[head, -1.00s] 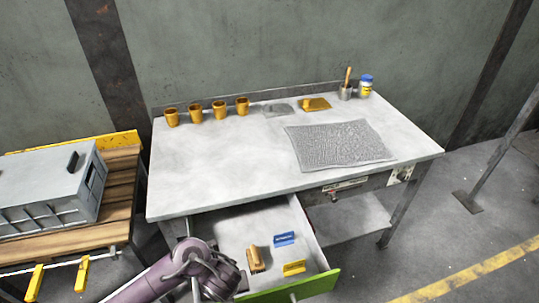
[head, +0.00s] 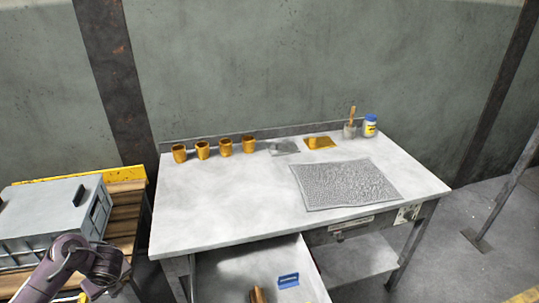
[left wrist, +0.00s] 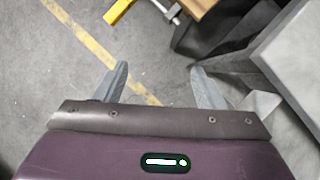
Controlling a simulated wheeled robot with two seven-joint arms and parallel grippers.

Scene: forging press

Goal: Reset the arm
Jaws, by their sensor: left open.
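My left arm comes in at the lower left of the head view, in front of the grey metal box and left of the workbench (head: 215,215). Its gripper tips do not show there. In the left wrist view my left gripper (left wrist: 158,85) is open, its two fingers wide apart with nothing between them, above the concrete floor. My right gripper is in neither view.
The open drawer (head: 225,270) holds a blue-labelled item (head: 288,281) and a brown block (head: 257,295). A grey metal box (head: 50,215) sits on a wooden pallet at left. Several orange cups (head: 226,147) and a textured mat (head: 345,184) lie on the bench.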

